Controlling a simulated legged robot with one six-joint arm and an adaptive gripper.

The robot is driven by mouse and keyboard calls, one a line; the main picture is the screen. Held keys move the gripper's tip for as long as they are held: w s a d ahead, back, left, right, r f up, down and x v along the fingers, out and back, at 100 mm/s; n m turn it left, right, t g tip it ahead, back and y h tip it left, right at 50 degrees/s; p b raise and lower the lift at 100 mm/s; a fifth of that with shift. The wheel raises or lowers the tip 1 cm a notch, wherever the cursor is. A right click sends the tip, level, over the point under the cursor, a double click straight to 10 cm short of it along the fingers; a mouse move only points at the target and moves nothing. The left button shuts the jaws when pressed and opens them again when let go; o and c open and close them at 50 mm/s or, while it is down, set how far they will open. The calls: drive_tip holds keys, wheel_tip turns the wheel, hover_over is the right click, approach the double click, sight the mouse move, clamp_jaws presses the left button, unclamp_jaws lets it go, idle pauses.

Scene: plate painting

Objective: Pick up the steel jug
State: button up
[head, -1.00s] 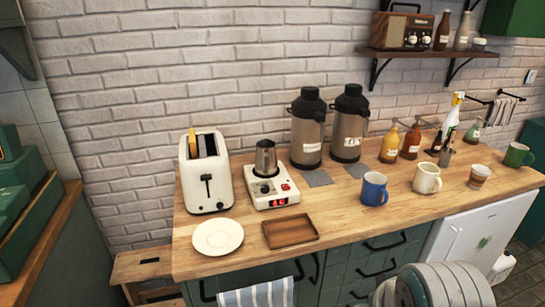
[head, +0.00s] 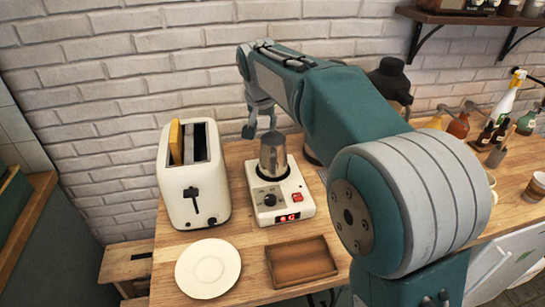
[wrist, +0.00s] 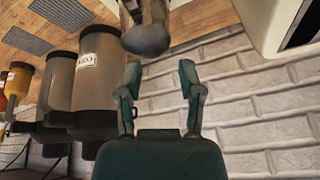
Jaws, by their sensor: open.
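The steel jug (head: 273,155) stands upright on the white hot plate (head: 279,196), between the toaster and the flasks. My gripper (head: 261,126) is open and empty, with its fingers pointing down just behind and above the jug in the head view. In the wrist view, the open fingers (wrist: 160,75) point toward the grey metal jug (wrist: 147,36), which is partly cut off by the top edge. The jug is beyond the fingertips, not between them. The head view does not show whether a finger touches it.
A white toaster (head: 195,180) with bread stands left of the jug. Dark-topped flasks (wrist: 97,85) stand on the other side. A white plate (head: 208,268) and a wooden tray (head: 301,262) lie in front. The brick wall (head: 90,100) is close behind.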

sight(261, 144)
drive_tip(key=x, duration=0.8)
drive_tip(key=w+a+x, duration=0.1)
drive_tip(key=x, duration=0.3)
drive_tip(key=shift+r, duration=0.15)
clamp_jaws()
